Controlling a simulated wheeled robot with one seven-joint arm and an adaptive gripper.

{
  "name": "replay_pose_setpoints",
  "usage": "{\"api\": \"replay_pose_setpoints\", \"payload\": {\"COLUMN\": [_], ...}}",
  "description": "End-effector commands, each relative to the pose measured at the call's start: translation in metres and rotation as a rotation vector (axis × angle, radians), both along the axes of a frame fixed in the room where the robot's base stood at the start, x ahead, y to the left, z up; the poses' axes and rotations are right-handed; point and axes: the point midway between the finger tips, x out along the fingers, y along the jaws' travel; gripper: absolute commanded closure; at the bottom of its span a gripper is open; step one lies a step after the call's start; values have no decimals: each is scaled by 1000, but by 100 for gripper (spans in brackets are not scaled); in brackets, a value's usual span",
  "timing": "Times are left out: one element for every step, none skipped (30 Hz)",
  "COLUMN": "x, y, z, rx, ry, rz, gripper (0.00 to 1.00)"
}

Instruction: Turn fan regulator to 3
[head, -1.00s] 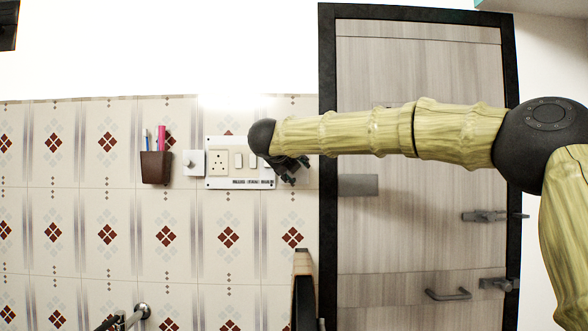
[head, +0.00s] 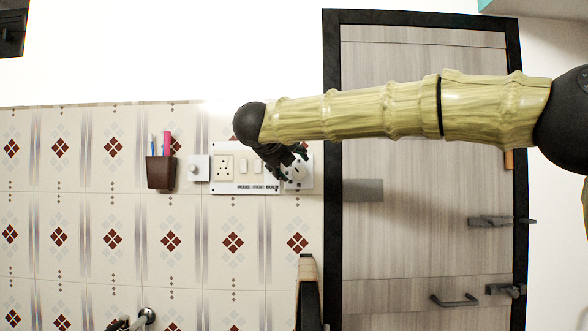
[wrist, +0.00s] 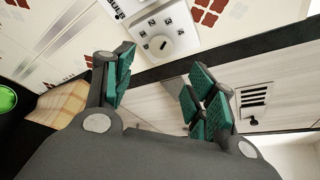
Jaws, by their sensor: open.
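The fan regulator (head: 299,172) is a white square plate with a round dial on the wall, right of the switchboard. My gripper (head: 290,162) is in front of it and hides part of its left side. In the wrist view the regulator (wrist: 162,40) shows its round knob and a small dark mark. There my gripper (wrist: 164,66) has its green-padded fingers wide apart, with nothing between them. The knob appears just beyond the left finger, apart from it.
The white switchboard (head: 228,166) with a socket and switches is left of the regulator. A small white knob plate (head: 199,168) and a brown pen holder (head: 161,172) are farther left. A grey wooden door (head: 420,210) with a black frame is on the right.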

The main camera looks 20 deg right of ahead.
Motion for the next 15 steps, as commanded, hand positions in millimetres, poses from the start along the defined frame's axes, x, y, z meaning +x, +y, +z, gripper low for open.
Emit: {"api": "replay_pose_setpoints", "payload": {"x": [-6, -8, -11, -13, -15, -17, -18, -19, -20, -20, -21, -21, -21, -21, -21], "y": [4, 6, 7, 9, 9, 11, 11, 12, 12, 13, 13, 13, 13, 13, 13], "z": [2, 3, 4, 4, 5, 5, 6, 6, 6, 6, 6, 6, 6, 6, 6], "rx": [0, 0, 1, 1, 0, -1, -1, -1, -1, -1, -1, -1, -1, -1, -1], "ry": [0, 0, 1, 1, 1, 1, 1, 1, 1, 1, 1, 1, 1, 1, 1], "rz": [2, 2, 1, 1, -1, 0, 0, 0, 0, 0, 0, 0, 0, 0, 0], "gripper": [44, 44, 44, 44, 44, 44, 44, 44, 44, 44, 44, 44, 44, 44, 44]}}
